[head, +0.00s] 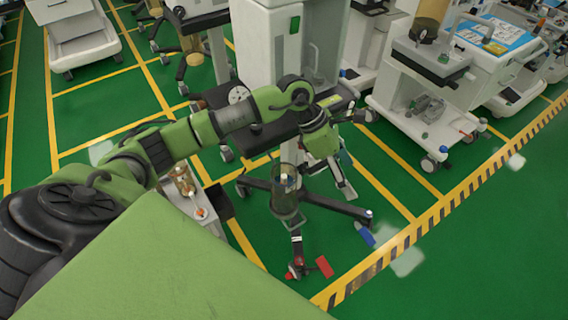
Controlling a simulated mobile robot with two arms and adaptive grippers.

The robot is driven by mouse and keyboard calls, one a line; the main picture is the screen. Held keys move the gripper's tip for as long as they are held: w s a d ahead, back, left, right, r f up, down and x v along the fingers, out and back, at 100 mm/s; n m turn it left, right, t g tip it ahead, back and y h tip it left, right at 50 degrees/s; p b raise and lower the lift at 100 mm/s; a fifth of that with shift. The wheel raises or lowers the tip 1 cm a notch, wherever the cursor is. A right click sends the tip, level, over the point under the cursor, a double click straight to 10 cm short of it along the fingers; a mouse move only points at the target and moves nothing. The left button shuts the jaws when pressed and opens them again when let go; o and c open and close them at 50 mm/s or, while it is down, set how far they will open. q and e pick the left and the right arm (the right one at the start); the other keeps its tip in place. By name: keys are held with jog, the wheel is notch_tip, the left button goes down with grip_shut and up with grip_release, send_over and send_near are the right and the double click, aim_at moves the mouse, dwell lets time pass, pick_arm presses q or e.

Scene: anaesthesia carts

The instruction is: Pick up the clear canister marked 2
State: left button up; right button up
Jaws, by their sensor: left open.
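A clear canister (285,203) stands low among the dark legs of the cart in the middle of the head view. Its walls are see-through and something pale shows inside. I cannot read a number on it. My left gripper (338,176) hangs down from the green arm, just right of the canister and apart from it in the picture. Its fingers are open, and I see nothing held between them. My right gripper is not in view.
The wheeled base (340,206) spreads its legs around the canister. A white cart body (268,50) stands behind, and another cart (425,110) stands at right. Red (325,266) and blue (366,234) pieces lie low in front. Green floor at lower right is mostly clear.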

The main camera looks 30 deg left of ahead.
pick_arm(q)
jog(key=a+g+y, duration=0.2)
jog(key=a+y, duration=0.5)
jog(key=a, duration=1.2)
jog(key=b, duration=0.6)
send_over(284, 175)
jog(key=f, duration=0.8)
jog(key=shift+w+a+f, duration=0.15)
jog(key=shift+a+f, duration=0.2)
jog(key=f, duration=0.1)
jog(key=f+b, duration=0.1)
jog(key=f, duration=0.1)
jog(key=d+f+b, duration=0.1)
jog(key=shift+s+f, duration=0.25)
jog(key=shift+s, duration=0.05)
jog(key=shift+a+f, duration=0.1)
jog(key=shift+f, duration=0.25)
jog(key=shift+r, duration=0.1)
jog(key=shift+c, duration=0.7)
jog(key=c, duration=1.7)
jog(key=shift+r, duration=0.1)
jog(key=shift+c, duration=0.2)
